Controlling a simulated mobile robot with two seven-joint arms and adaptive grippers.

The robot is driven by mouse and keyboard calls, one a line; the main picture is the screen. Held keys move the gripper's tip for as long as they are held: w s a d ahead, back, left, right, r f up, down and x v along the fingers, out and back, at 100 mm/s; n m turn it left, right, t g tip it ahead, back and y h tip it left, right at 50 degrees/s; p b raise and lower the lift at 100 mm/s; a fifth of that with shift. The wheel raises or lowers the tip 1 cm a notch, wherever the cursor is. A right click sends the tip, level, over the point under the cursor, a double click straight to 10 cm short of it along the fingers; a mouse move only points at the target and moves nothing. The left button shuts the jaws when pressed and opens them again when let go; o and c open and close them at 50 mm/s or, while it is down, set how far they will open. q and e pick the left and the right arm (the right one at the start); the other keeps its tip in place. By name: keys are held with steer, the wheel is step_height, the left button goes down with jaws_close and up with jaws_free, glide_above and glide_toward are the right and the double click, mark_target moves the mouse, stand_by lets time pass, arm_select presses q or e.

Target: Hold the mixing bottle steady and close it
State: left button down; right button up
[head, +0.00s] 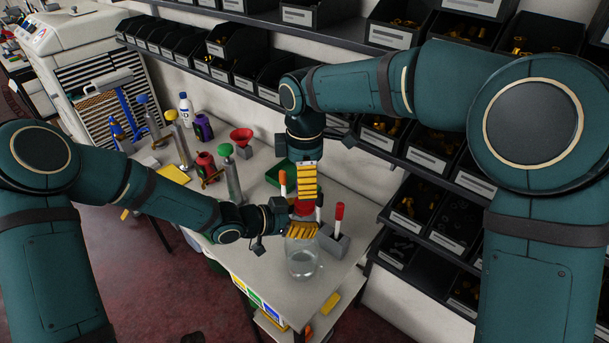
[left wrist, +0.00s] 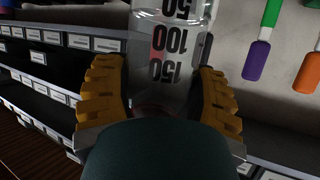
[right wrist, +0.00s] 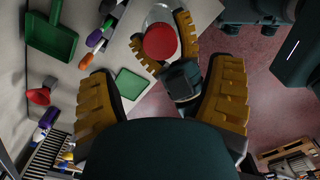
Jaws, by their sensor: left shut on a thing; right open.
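The clear mixing bottle (head: 302,264) is near the table's front right corner. Its printed scale shows upside down in the left wrist view (left wrist: 172,40). My left gripper (head: 300,231) is shut around the bottle's upper part, one finger on each side. A round red cap (right wrist: 161,41) shows at the bottle's top, between the left fingers as seen from above; whether it is seated cannot be told. My right gripper (head: 305,190) points down above the cap, which also shows in the head view (head: 303,209). Its fingers (right wrist: 163,103) are open and apart, with nothing between them.
A grey block with a red-topped marker (head: 338,218) stands just right of the bottle. A green scoop (head: 279,172) lies behind. Bottles, a red funnel (head: 241,136) and tools crowd the table's left part. Bin shelves (head: 412,217) line the wall on the right.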

mark_target(305, 201)
step_height(305, 201, down, 8)
steer(key=shift+r, duration=0.15)
stand_by(0.3)
steer(key=c, duration=1.3)
steer(key=shift+m, duration=1.5)
steer(key=o, duration=1.2)
